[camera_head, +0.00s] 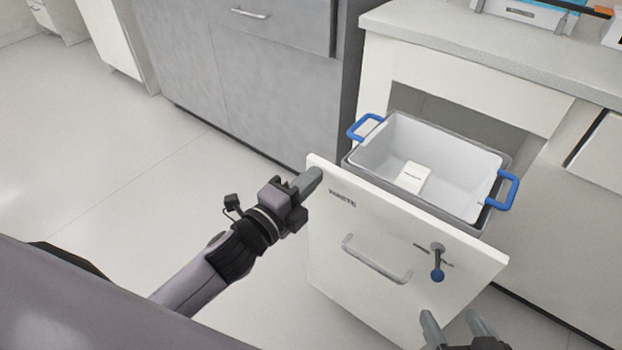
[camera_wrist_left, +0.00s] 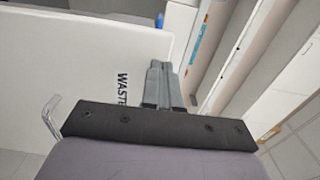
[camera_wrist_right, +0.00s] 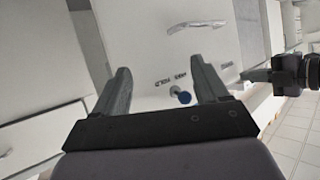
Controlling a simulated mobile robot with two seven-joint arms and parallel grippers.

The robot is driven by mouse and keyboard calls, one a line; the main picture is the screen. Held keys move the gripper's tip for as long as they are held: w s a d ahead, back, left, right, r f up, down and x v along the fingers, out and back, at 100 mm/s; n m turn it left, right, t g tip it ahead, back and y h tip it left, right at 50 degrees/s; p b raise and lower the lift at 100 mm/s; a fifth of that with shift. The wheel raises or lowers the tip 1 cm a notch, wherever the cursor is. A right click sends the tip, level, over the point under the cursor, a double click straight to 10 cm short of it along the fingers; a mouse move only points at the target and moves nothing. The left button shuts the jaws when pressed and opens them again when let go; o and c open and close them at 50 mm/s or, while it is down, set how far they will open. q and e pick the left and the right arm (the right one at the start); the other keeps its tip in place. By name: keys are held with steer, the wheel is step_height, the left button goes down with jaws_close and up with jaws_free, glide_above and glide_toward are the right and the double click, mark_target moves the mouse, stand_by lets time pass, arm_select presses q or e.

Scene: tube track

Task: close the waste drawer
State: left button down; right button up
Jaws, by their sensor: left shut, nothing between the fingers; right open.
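The waste drawer (camera_head: 375,245) is pulled out from the cabinet, with a white front marked "WASTE" and a bar handle (camera_head: 376,260). A lever with a blue knob (camera_head: 437,274) is on its front; the knob also shows in the right wrist view (camera_wrist_right: 185,97). My left gripper (camera_head: 314,178) is shut and empty at the upper left corner of the drawer front; I cannot tell whether it touches. My right gripper (camera_head: 452,322) is open in front of the lower right of the drawer front. In the right wrist view its fingers frame the blue knob, apart from it.
A white bin (camera_head: 455,190) with blue handles and a small white box inside sits in the drawer. Grey cabinets (camera_head: 250,80) stand to the left. The counter (camera_head: 480,50) above holds a tray and other items. The floor (camera_head: 110,170) at left is clear.

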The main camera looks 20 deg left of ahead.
arm_select(q)
steer(key=shift+w+d, duration=0.1)
steer(key=shift+w, duration=0.15)
arm_select(e)
steer(key=shift+w+a+r, duration=0.1)
